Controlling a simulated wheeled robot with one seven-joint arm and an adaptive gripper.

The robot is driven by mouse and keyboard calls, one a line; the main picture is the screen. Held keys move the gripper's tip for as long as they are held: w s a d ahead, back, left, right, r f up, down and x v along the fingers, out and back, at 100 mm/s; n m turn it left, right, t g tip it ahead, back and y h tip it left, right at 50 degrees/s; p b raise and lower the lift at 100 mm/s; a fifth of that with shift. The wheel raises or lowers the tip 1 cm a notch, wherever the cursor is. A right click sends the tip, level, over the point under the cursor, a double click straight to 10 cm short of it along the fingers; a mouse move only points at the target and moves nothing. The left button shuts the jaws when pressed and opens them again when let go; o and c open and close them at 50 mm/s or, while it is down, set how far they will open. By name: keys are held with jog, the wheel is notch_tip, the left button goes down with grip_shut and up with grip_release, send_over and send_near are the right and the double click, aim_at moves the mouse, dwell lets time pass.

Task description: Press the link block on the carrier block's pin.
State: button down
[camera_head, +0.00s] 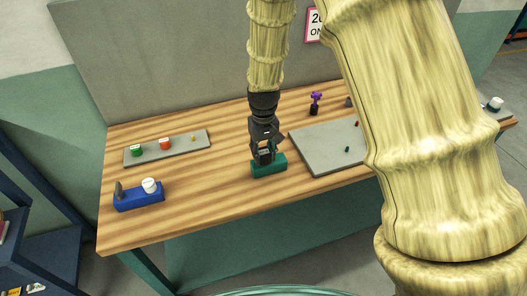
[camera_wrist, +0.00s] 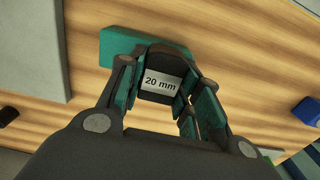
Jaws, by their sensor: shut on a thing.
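My gripper (camera_head: 265,155) points down at the middle of the table, right over a teal block (camera_head: 270,169). It is shut on a dark block with a white "20 mm" label (camera_wrist: 160,84), which looks like the link block. The teal block, likely the carrier block, also shows beyond the held block in the wrist view (camera_wrist: 122,47). The held block hides part of it. I cannot see a pin, nor tell whether the two blocks touch.
A blue block (camera_head: 139,199) with a white round part stands at the left front of the wooden table (camera_head: 210,195). A grey plate (camera_head: 325,152) lies right of the teal block. A purple-topped item (camera_head: 316,103) stands at the back.

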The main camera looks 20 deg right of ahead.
aim_at(264, 152)
jog(key=shift+f, duration=1.15)
dwell(0.5)
jog(key=c, duration=0.9)
grip_release()
jog(key=shift+r, duration=0.1)
notch_tip(264, 152, up, 12)
jog(key=shift+f, duration=0.1)
jog(key=shift+s, duration=0.1)
